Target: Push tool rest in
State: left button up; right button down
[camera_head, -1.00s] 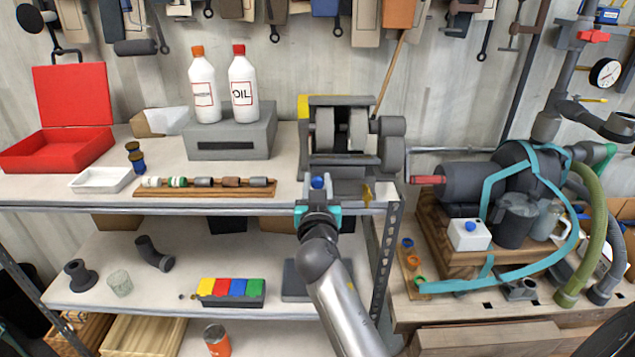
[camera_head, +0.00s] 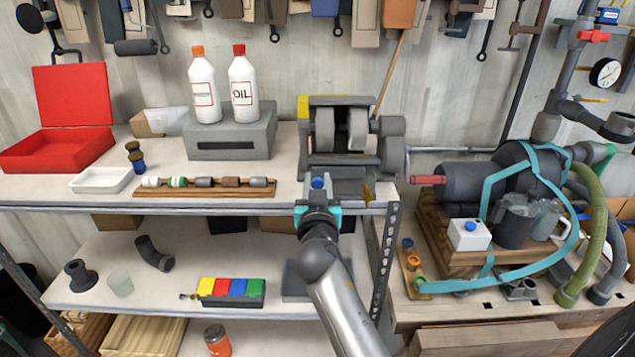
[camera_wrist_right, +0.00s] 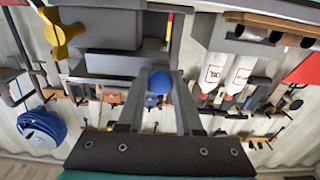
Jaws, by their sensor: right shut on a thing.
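The bench grinder (camera_head: 350,130) stands at the right end of the upper shelf. Its tool rest is at the front, a grey plate that shows in the wrist view (camera_wrist_right: 112,63), with a round blue knob (camera_head: 318,182). My right gripper (camera_head: 318,190) reaches up to the front of the grinder from below. In the right wrist view its fingers lie on both sides of the blue knob (camera_wrist_right: 159,82), and it is shut on that knob. The fingers partly hide how the knob joins the rest. My left gripper is not in view.
Left of the grinder are a grey box (camera_head: 230,145) with two bottles and a wooden rack (camera_head: 205,189) of small parts. A pump on a wooden base (camera_head: 455,258) stands right.

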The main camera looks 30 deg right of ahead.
aim_at(318, 173)
jog(key=shift+w, duration=0.1)
jog(key=shift+b+x, duration=0.75)
jog(key=shift+x, duration=0.8)
jog(key=shift+r, duration=0.15)
jog(key=c, duration=1)
grip_release()
jog(key=o, duration=0.4)
jog(key=shift+w+d, duration=0.1)
jog(key=shift+w, duration=0.05)
